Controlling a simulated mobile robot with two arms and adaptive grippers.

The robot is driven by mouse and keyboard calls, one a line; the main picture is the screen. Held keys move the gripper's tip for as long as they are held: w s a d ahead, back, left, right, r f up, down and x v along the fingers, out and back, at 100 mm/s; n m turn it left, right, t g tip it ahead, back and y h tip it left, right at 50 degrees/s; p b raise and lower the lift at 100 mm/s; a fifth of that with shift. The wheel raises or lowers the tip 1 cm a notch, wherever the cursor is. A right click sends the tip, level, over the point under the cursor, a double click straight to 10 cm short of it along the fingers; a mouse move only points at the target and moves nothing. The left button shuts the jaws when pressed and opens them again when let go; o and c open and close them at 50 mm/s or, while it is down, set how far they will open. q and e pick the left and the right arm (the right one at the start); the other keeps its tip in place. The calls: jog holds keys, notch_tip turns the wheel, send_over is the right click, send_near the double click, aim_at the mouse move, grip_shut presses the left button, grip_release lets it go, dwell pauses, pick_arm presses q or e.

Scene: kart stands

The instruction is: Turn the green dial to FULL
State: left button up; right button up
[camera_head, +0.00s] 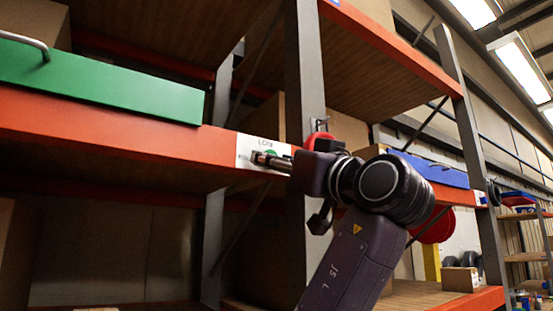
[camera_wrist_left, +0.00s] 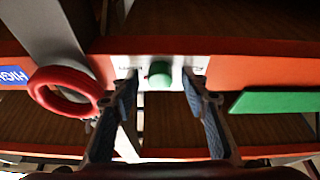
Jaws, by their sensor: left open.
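The green dial (camera_wrist_left: 160,72) is a round knob on a white plate (camera_wrist_left: 142,64) fixed to the orange shelf beam. In the head view the dial (camera_head: 271,153) shows as a small green patch, partly hidden by my left gripper (camera_head: 266,159). In the left wrist view my left gripper (camera_wrist_left: 158,82) is open, with one finger to each side of the dial and visible gaps between. I cannot tell how far the fingertips are from the plate. The dial's pointer and the plate's small lettering are not readable. My right gripper is not in view.
A red ring (camera_wrist_left: 66,92) hangs beside the plate, near my left gripper. A grey upright (camera_head: 304,75) rises just right of the plate.

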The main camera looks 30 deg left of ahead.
pick_arm(q)
jog(key=shift+c, duration=0.2)
grip_shut()
jog(key=shift+n, duration=0.3)
jog(key=n+g+h+p, duration=0.1)
jog(key=n+g+p, duration=0.1)
jog(key=n+p, duration=0.4)
jog(key=r+n+g+h+p, duration=0.1)
jog(key=n+g+p, duration=0.2)
jog(key=n+p, duration=0.4)
jog(key=w+n+g+h+p, duration=0.1)
jog(key=n+g+p, duration=0.2)
jog(key=n+p, duration=0.3)
jog(key=shift+d+r+n, duration=0.1)
jog(key=shift+r+n, duration=0.05)
jog(key=shift+n, duration=0.65)
jog(key=shift+d+r+n, duration=0.1)
jog(key=shift+r+n, duration=0.05)
jog(key=shift+n, duration=0.65)
jog(key=n+h+p, duration=0.1)
jog(key=n+p, duration=0.1)
jog(key=shift+n+p, duration=0.4)
jog(key=shift+n+h+p, duration=0.5)
jog(key=shift+n+p, duration=0.1)
jog(key=shift+n, duration=0.3)
jog(key=shift+s, duration=0.1)
